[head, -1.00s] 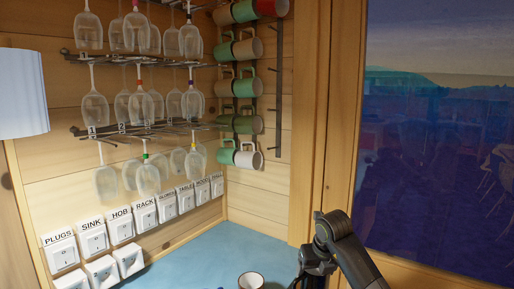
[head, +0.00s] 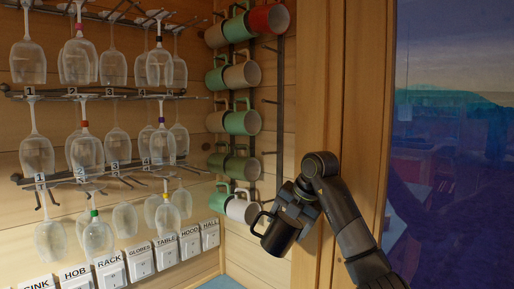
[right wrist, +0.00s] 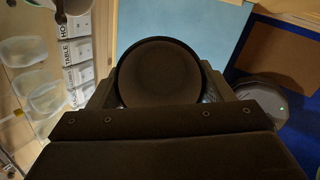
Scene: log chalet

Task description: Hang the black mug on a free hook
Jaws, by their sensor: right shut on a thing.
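The black mug (head: 278,237) hangs in the air in my right gripper (head: 298,205), in front of the lower end of the wall mug rack. It is tilted, with its handle (head: 259,222) toward the left. My right gripper is shut on the mug's body. In the right wrist view the mug's dark round shape (right wrist: 158,75) sits between the fingers. The rack's right column has bare hooks (head: 269,101), above and behind the mug; the lowest part is partly hidden by the gripper and mug. My left gripper is out of view.
Green, cream and red mugs fill the rack's other columns; a white mug (head: 243,208) hangs just left of the black one. Stemmed glasses (head: 85,152) hang on racks at left, above labelled switches (head: 166,255). A wooden post (head: 318,100) and window stand at right.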

